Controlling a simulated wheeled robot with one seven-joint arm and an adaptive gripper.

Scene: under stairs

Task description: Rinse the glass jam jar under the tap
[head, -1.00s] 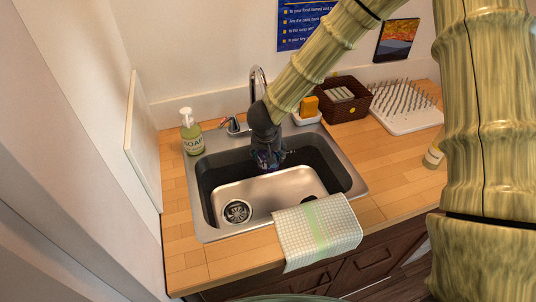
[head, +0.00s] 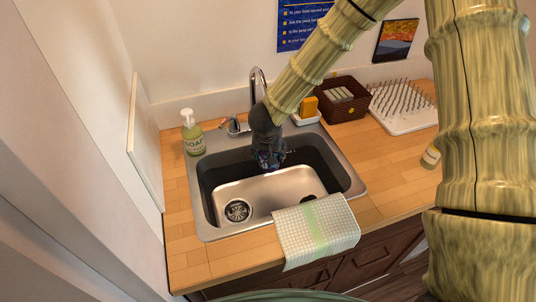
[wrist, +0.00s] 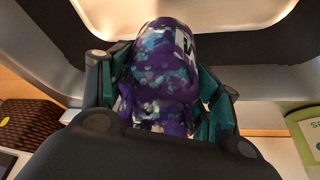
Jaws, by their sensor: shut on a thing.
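My gripper (head: 268,155) reaches down into the steel sink (head: 210,222) and is shut on the jam jar (wrist: 165,60), a rounded thing mottled purple, teal and white with a pale label at its top edge. The jar sits between the two dark and teal fingers in the wrist view. In the head view it is small and dark, above the sink floor near the back wall. The tap (head: 257,75) arches up behind my gripper, and its lever (head: 236,126) stands to the left. My wrist hides the spout's end. No water shows.
A soap bottle (head: 192,132) stands left of the sink. A sponge (head: 308,106) on a dish, a brown basket (head: 343,98) and a white drying rack (head: 405,125) stand behind and right. A checked towel (head: 335,236) hangs over the front edge.

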